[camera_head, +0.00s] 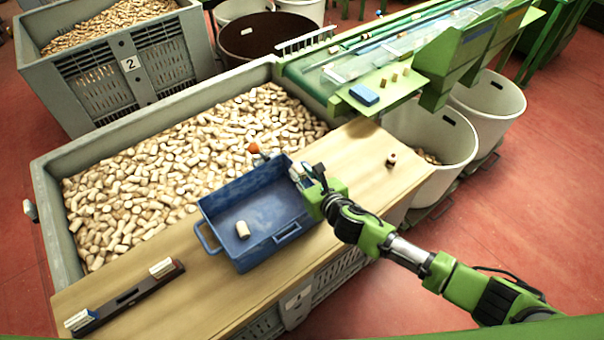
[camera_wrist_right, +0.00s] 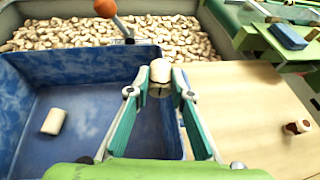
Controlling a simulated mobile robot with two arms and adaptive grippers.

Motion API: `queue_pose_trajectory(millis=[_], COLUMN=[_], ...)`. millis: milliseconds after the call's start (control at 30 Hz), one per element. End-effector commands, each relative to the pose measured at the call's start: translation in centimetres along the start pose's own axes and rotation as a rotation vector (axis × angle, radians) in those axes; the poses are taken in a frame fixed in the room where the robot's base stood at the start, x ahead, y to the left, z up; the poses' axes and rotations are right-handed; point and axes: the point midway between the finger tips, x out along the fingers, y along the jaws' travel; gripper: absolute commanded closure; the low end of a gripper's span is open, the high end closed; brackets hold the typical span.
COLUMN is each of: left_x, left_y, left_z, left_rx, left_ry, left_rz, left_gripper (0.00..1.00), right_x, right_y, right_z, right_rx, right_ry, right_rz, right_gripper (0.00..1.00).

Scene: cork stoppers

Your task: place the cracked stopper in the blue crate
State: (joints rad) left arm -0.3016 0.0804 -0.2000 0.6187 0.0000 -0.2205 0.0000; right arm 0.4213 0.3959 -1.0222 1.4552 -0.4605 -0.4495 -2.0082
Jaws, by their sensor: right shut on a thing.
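The blue crate (camera_head: 215,205) stands open on the wooden board, and one pale stopper (camera_head: 243,229) lies inside it. That stopper also shows at the left in the right wrist view (camera_wrist_right: 53,122). My right gripper (camera_head: 298,172) is at the crate's right end, near the rim. In the right wrist view its fingers are shut on a pale stopper (camera_wrist_right: 160,72) with a dark line across its lower part. I cannot tell whether the held stopper is above the crate's inside or its rim. My left gripper is out of view.
A large grey bin (camera_head: 45,190) full of stoppers lies behind the board (camera_head: 190,295). An orange knob (camera_head: 254,148) stands behind the crate. A dark holder (camera_head: 128,297) lies at the board's left. A green ledge with a blue block (camera_head: 364,94) is at the back right.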

Motion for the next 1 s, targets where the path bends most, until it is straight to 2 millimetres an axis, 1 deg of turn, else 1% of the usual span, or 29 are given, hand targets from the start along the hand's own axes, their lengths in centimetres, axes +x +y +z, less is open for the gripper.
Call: queue_pose_trajectory(millis=[267,767,800,867,1000], left_x=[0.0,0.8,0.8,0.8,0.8], left_y=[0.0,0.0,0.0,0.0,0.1], left_z=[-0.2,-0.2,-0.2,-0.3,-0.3], left_rx=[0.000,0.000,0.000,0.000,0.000], left_ry=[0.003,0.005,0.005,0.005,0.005], left_rz=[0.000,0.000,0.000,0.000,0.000], left_gripper=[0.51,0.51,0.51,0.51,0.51], right_x=[0.1,0.6,0.6,0.6,0.6], right_y=[0.0,0.1,0.1,0.1,-0.1], right_z=[-0.2,-1.5,-1.6,-1.7,-1.9], right_rx=[-0.001,0.000,0.000,0.001,0.000], right_ry=[-0.002,0.002,0.004,0.005,0.009], right_rz=[0.000,0.000,0.000,0.000,-0.003], right_gripper=[0.87,0.87,0.77,0.63,0.63])
